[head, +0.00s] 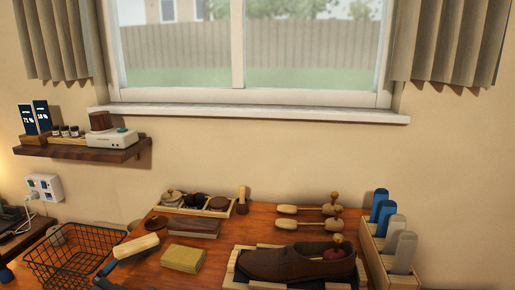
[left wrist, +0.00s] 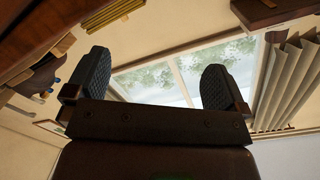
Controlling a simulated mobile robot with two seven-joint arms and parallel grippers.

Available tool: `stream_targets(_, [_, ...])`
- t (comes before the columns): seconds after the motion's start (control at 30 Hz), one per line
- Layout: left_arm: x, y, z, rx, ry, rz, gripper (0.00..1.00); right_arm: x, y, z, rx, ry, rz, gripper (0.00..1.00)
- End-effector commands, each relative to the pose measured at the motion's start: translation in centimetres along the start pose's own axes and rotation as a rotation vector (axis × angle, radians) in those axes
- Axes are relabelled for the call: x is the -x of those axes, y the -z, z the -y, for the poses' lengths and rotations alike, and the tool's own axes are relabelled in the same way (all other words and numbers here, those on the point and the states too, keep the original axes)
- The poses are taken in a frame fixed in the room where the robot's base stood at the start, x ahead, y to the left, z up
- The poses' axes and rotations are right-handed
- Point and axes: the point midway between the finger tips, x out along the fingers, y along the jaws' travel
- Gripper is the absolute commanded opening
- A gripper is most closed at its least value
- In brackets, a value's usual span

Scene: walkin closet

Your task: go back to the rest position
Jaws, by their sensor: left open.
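My left gripper (left wrist: 155,78) shows in the left wrist view with its two dark ridged fingers wide apart. Nothing is between them; the window and pale wall show through the gap. In the head view I cannot make out the left gripper for sure; a dark grey shape at the lower left edge of the table is cut off by the frame. My right gripper is in neither view. A brown shoe (head: 285,262) rests in a dark and wooden holder on the table (head: 226,238).
A black wire basket (head: 75,262) stands left of the table. A folded yellow cloth (head: 184,258), a brown block (head: 193,228), a pale-topped brush (head: 137,246), two wooden shoe trees (head: 308,224) and a wooden rack (head: 375,255) occupy the table. A wall shelf (head: 85,151) juts out at left.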

Motion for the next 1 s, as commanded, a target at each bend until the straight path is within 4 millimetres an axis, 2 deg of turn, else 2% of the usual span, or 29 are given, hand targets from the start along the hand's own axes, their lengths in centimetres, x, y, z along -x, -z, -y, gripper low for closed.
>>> stream_targets(0.03, [1.7, -1.9, -2.0, 0.076, -0.015, 0.059, 1.0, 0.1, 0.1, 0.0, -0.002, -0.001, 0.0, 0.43])
stream_targets(0.1, [3.9, -4.1, -4.3, 0.165, -0.032, 0.13, 1.0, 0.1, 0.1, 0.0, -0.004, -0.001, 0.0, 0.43])
stream_targets(0.3, [10.8, -8.8, -10.3, 0.377, -0.046, 0.296, 1.0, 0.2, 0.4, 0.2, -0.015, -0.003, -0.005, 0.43])
stream_targets(0.5, [17.7, -12.2, -14.8, 0.503, -0.027, 0.452, 1.0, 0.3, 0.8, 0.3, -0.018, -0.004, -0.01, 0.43])
stream_targets(0.6, [20.3, -13.3, -16.1, 0.535, -0.021, 0.509, 1.0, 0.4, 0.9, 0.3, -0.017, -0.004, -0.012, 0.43])
stream_targets(0.7, [22.0, -14.0, -16.8, 0.548, -0.02, 0.545, 1.0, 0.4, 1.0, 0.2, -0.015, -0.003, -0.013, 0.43])
stream_targets(0.8, [22.8, -14.3, -17.1, 0.547, -0.022, 0.561, 1.0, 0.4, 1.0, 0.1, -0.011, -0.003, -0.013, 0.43])
stream_targets(1.0, [22.9, -14.4, -17.1, 0.546, -0.023, 0.563, 1.0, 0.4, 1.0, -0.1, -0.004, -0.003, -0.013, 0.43])
